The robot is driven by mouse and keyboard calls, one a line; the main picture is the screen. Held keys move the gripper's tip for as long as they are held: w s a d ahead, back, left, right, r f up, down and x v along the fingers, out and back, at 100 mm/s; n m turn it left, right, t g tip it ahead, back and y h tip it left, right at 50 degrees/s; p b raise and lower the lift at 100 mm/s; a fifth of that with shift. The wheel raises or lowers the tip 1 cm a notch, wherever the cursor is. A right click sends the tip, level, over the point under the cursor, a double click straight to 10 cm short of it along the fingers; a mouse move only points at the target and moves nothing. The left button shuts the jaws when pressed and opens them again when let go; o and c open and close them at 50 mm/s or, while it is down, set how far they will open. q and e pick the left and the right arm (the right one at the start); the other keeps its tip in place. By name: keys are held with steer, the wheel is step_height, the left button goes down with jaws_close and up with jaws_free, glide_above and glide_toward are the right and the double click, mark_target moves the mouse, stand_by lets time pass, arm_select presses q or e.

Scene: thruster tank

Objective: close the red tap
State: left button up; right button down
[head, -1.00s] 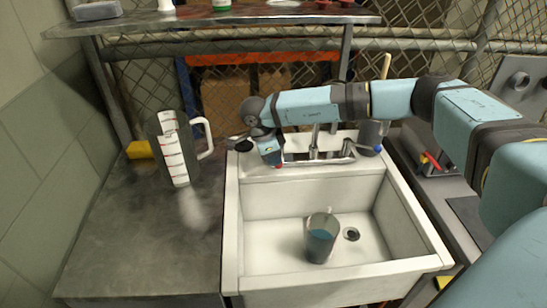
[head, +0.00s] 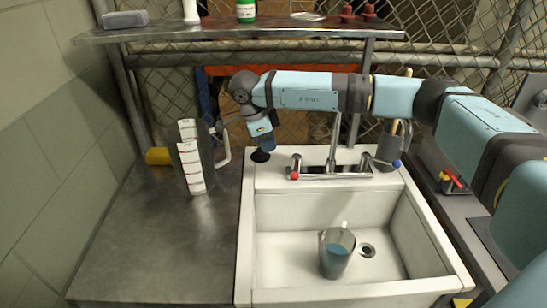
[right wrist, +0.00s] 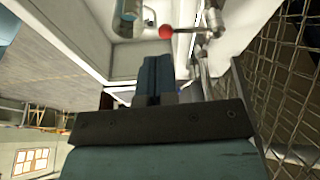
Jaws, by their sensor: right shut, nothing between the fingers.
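The red tap (head: 294,175) is the left handle of the faucet on the sink's back ledge. Its red-tipped lever points toward the sink's front. The red knob also shows near the top of the right wrist view (right wrist: 166,32). My right gripper (head: 261,155) is over the ledge's back left corner, left of the red tap and apart from it. Its fingers are shut and empty, and they also show in the right wrist view (right wrist: 156,62). The blue-tipped handle (head: 396,163) is at the faucet's right end. My left gripper is in neither view.
A glass pitcher (head: 190,158) stands on the metal counter (head: 150,235) left of the sink. A cup with blue liquid (head: 336,254) stands in the sink basin near the drain. A shelf (head: 225,34) and a chain-link fence are behind.

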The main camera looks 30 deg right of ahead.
mark_target(296, 166)
steer(key=s+d+f+m+p, duration=0.1)
steer(key=d+f+p, duration=0.3)
steer(key=f+p, duration=0.5)
steer(key=shift+d+f+p, duration=0.15)
steer(key=shift+f+p, duration=0.25)
steer(key=shift+p, duration=0.4)
steer(key=shift+s+d, duration=0.1)
